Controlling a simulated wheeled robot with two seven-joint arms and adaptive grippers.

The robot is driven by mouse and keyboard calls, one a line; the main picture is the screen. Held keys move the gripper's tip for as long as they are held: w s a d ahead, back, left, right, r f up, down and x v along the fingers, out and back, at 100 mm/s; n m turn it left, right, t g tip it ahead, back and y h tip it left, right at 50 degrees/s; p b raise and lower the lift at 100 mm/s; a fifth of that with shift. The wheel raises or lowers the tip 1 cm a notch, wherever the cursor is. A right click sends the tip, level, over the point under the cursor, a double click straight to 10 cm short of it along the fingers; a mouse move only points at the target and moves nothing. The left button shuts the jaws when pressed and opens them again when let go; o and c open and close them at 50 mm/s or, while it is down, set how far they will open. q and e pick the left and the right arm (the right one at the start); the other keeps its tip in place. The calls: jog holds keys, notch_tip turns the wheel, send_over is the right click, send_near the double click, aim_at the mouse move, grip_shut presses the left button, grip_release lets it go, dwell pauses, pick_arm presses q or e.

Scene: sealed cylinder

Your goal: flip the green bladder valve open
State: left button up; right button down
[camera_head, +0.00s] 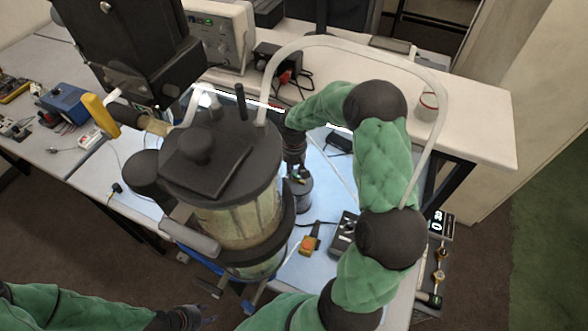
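The sealed cylinder (240,215), a clear vessel with a black lid, stands in the middle of the lit table. A small green-tipped part (436,299) sits at the lower end of a row of brass fittings on the right; it may be the green bladder valve, but it is too small to tell its position. My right gripper (300,176) points down at the right side of the cylinder, well left of those fittings; its fingers are too small to read. My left gripper (204,319) is low at the bottom edge, left of and below the cylinder, with its fingers partly cut off.
A digital display (437,222) stands above the brass fittings. A pale hose (350,45) arches from the lid over my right arm. A yellow-handled lever (100,115) is left of the lid. A white shelf (470,125) runs behind.

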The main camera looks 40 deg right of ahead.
jog(key=shift+a+f+n, duration=0.1)
jog(key=shift+a+n, duration=0.2)
jog(key=shift+n, duration=1)
jog(key=c, duration=1.1)
grip_release()
jog(key=shift+o, duration=0.2)
notch_tip(320, 180, up, 12)
